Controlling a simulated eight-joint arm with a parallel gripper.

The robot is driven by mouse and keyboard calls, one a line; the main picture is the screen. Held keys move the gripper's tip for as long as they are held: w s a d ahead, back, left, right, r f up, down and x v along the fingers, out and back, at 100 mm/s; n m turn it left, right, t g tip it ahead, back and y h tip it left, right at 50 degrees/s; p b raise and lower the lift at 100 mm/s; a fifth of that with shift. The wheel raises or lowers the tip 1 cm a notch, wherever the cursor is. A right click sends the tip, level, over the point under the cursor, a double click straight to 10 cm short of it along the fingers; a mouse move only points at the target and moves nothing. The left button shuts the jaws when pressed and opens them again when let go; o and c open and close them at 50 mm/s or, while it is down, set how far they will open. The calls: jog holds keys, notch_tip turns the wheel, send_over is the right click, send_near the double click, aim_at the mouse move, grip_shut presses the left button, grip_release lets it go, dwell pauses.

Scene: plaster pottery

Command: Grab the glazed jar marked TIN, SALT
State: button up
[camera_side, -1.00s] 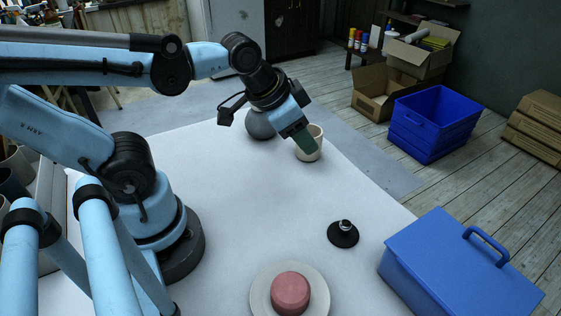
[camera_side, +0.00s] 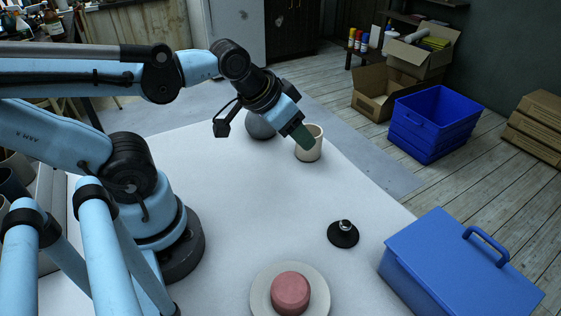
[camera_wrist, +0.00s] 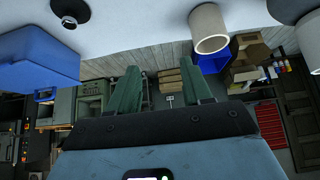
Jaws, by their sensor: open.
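A beige open-topped cup or jar (camera_side: 309,150) stands on the white table near its far right edge; it also shows at the top of the wrist view (camera_wrist: 209,30). A dark grey rounded jar (camera_side: 260,126) stands behind my gripper, partly hidden by it; a grey surface at the top right of the wrist view may be it. No TIN or SALT marking is legible on either vessel. My gripper (camera_side: 300,137) has green fingers and is close to the beige cup's rim in the side view. In the wrist view my gripper (camera_wrist: 163,88) is open, with nothing between its fingers.
A pink round lump (camera_side: 290,292) sits on a grey disc (camera_side: 260,302) at the front. A black disc with a metal knob (camera_side: 343,235) lies nearby. A blue lidded box (camera_side: 450,270) stands at front right. The table's middle is clear. A blue crate (camera_side: 432,120) stands beyond.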

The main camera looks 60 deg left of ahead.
jog(key=shift+o, duration=0.2)
jog(key=o, duration=0.9)
jog(key=m+t+h, duration=0.3)
jog(key=m+h, duration=0.4)
send_over(316, 135)
jog(key=s, duration=0.5)
jog(key=f, duration=0.2)
jog(key=shift+a+f, duration=0.2)
jog(key=shift+f, duration=1.35)
jog(key=shift+a+f, duration=0.2)
jog(key=shift+f, duration=1.3)
jog(key=shift+x, duration=2.55)
